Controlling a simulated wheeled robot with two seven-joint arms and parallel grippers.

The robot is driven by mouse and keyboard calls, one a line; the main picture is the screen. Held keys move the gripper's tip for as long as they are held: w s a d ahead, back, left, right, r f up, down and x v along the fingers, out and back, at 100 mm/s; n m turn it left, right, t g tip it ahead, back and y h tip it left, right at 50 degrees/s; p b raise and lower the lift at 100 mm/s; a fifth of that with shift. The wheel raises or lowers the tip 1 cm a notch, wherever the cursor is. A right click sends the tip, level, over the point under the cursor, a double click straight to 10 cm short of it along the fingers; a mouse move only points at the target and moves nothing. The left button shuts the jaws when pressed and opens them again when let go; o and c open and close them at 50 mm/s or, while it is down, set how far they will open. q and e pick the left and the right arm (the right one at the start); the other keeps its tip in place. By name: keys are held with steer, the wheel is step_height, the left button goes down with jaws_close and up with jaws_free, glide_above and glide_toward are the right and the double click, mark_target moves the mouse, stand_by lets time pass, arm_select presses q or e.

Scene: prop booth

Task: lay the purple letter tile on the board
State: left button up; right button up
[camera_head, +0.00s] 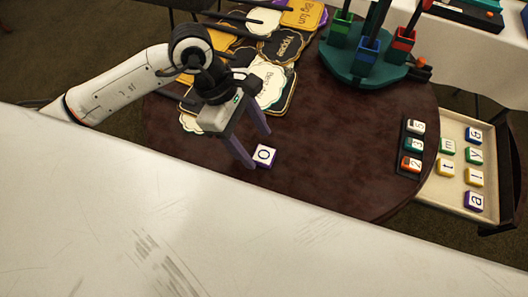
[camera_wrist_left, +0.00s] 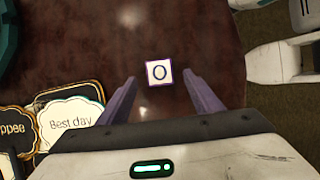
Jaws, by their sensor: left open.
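A small tile with a white face, a letter O and purple sides (camera_head: 264,155) lies on the round dark table. It also shows between the fingertips in the left wrist view (camera_wrist_left: 159,73). My left gripper (camera_head: 259,149) is open, its purple fingers pointing down towards this tile, with gaps on both sides in the wrist view. A narrow black board (camera_head: 411,147) with several lettered tiles in a column lies near the table's right edge. Another purple tile (camera_head: 475,201), lettered a, sits in the tray at the right. My right gripper is not in view.
A cream tray (camera_head: 452,197) with several coloured letter tiles sits beyond the table's right edge. Several word signs (camera_head: 270,85) crowd the table's left. A green stand (camera_head: 362,65) with coloured posts is at the back. The dark tabletop (camera_head: 335,145) is clear between tile and board.

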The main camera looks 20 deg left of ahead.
mark_target(264, 156)
arm_select(q)
steer(key=shift+x, duration=1.45)
steer(key=c, duration=1.1)
